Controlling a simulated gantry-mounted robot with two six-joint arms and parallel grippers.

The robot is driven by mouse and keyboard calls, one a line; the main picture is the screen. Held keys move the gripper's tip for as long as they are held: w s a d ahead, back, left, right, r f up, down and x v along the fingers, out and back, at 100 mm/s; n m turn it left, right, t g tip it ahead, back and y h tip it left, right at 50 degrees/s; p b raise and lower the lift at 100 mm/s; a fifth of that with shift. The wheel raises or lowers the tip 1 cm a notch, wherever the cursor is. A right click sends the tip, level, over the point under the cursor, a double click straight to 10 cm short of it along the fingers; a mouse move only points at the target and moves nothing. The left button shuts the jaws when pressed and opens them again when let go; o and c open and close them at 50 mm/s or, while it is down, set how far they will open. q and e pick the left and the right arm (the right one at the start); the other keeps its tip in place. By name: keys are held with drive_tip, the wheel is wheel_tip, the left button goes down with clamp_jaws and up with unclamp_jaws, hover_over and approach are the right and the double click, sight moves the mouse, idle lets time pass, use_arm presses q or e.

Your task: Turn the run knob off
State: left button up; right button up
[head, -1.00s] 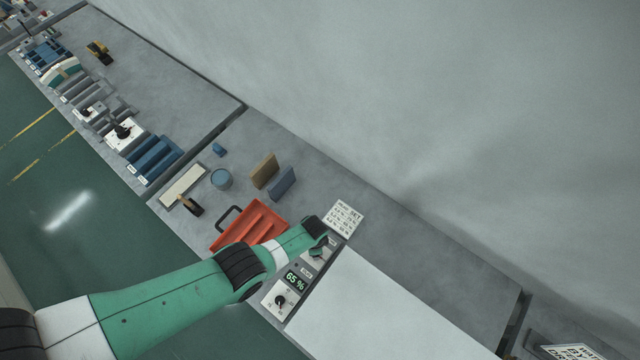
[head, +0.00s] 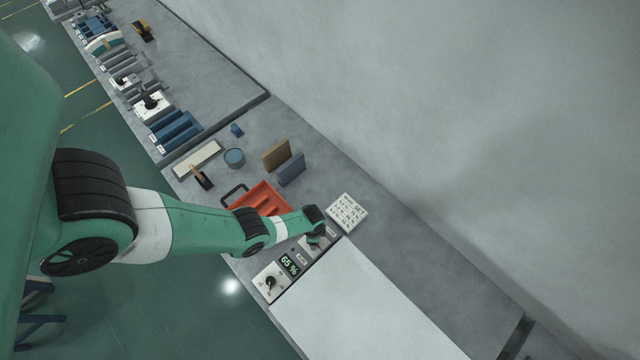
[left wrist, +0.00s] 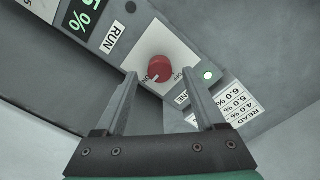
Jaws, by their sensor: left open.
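The run knob (left wrist: 157,68) is a red round knob on a white square plate, seen in the left wrist view beside a RUN label (left wrist: 112,37). Its white mark points toward the ON lettering. My left gripper (left wrist: 160,80) is open, with its two fingers apart and the knob showing between and just beyond their tips. I cannot tell whether either finger touches it. In the head view my left gripper (head: 316,242) is over the panel and hides the knob. My right gripper is not in view.
A green display (head: 289,264) reads 65 %, with a black knob (head: 270,282) beside it. A green lamp (left wrist: 208,75) is lit near the run knob. A red tray (head: 262,199) and a printed card (head: 346,212) lie close to the arm. A large white surface (head: 365,305) adjoins the panel.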

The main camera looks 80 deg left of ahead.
use_arm(q)
wheel_tip(320, 180, down, 2)
drive_tip(key=shift+f+b, duration=0.25)
drive_tip(key=shift+b, duration=0.4)
drive_tip(key=shift+r, duration=0.1)
drive_tip(key=shift+c, duration=0.2)
clamp_jaws()
